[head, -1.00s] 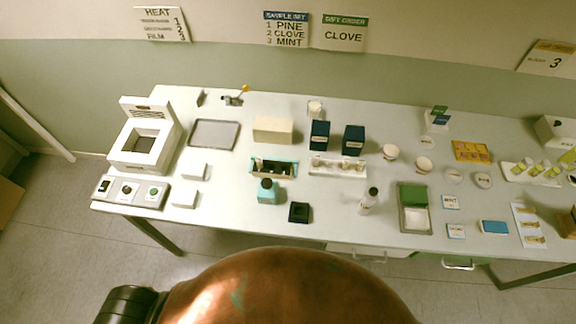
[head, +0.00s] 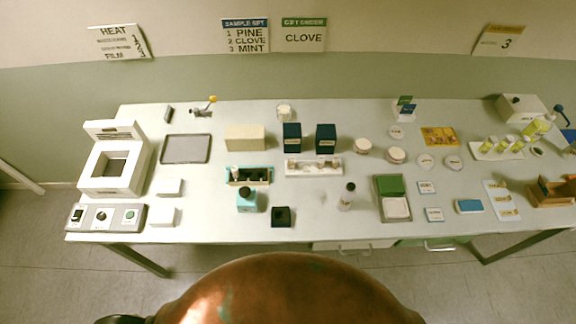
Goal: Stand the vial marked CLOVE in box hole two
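A teal-edged open box (head: 262,183) with a dark inside stands at mid-table; a small pale item shows at its left end, and its holes are too small to count. Right of it a white rack (head: 300,174) holds small pale vials. Another white rack at the right (head: 483,155) carries several vials with yellow-green bands (head: 505,145). Vial labels are too small to read, so I cannot tell which is marked CLOVE. Neither gripper shows in the head view.
Two dark blue boxes (head: 325,138) stand behind the white rack. A white device (head: 113,168) is at left. A wall sign (head: 246,36) lists PINE, CLOVE, MINT.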

